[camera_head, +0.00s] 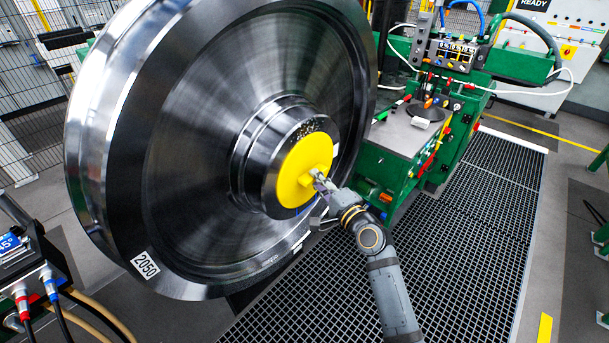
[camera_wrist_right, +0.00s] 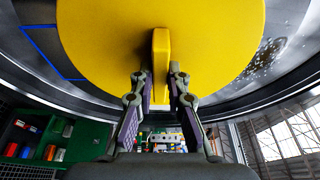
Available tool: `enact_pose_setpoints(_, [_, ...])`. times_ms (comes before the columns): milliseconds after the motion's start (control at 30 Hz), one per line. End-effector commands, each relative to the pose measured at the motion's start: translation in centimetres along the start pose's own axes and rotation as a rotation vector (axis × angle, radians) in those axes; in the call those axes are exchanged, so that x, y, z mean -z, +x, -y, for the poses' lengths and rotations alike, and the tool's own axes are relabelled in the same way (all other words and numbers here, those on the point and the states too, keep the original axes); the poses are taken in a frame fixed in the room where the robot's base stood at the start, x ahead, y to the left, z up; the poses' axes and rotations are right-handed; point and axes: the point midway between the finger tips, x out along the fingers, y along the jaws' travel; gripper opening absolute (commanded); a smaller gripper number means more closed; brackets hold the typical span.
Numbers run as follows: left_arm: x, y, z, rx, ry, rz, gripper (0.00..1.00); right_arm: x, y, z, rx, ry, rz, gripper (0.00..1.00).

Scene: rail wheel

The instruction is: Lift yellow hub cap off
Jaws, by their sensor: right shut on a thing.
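The yellow hub cap (camera_head: 299,166) covers the middle of the large steel rail wheel (camera_head: 200,130). It appears seated against the wheel's hub; I cannot tell whether there is a small gap. In the right wrist view the cap (camera_wrist_right: 220,40) fills the top, with an upright yellow grip tab (camera_wrist_right: 161,70) at its centre. My right gripper (camera_head: 320,177) reaches the cap from the lower right. In the right wrist view its fingers (camera_wrist_right: 161,88) are shut on the tab, one on each side. My left gripper is not in view.
A green machine with a grey top (camera_head: 405,135) stands right of the wheel. Dark floor grating (camera_head: 460,240) lies below and right, largely clear. A device with cables (camera_head: 35,265) is at the lower left. A mesh fence (camera_head: 30,110) stands behind.

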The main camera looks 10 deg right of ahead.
Motion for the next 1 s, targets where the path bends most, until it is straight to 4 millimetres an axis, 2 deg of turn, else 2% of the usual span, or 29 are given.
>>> enact_pose_setpoints(500, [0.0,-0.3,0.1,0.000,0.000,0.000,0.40,0.6,-1.9,0.1,0.001,-0.001,-0.001,0.00])
enact_pose_setpoints(800, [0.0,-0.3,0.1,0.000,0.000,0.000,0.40,0.7,-2.0,0.1,0.001,-0.001,-0.001,0.00])
enact_pose_setpoints(1000, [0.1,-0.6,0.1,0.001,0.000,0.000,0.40,1.1,-3.7,0.1,0.000,-0.003,0.000,0.00])
